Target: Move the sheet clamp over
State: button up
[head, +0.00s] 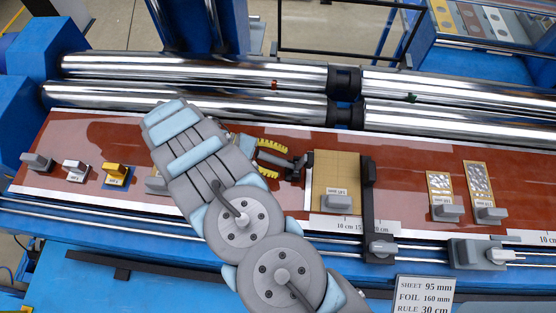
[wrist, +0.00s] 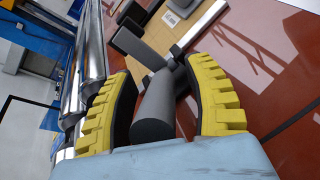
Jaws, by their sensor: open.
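A dark clamp (head: 299,167) with a grey cylindrical handle stands at the left edge of the tan sheet (head: 336,172); it looks like the sheet clamp. The handle points toward my gripper (head: 270,158). In the wrist view the handle (wrist: 155,112) lies between the two yellow ribbed fingers of my gripper (wrist: 168,105). The fingers are spread, with a visible gap to the handle on the right; contact on the left is hard to tell. A pale metal strip (wrist: 203,27) runs beside the clamp. My arm hides part of the table left of the gripper.
A dark crossbar (head: 367,190) stands right of the tan sheet, with a grey block at its front end. Shiny rollers (head: 200,68) run behind the red-brown table (head: 410,160). Several labelled grey blocks and a yellow block (head: 116,170) sit along the front.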

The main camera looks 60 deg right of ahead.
aim_at(278, 160)
jog(key=shift+r, duration=4.85)
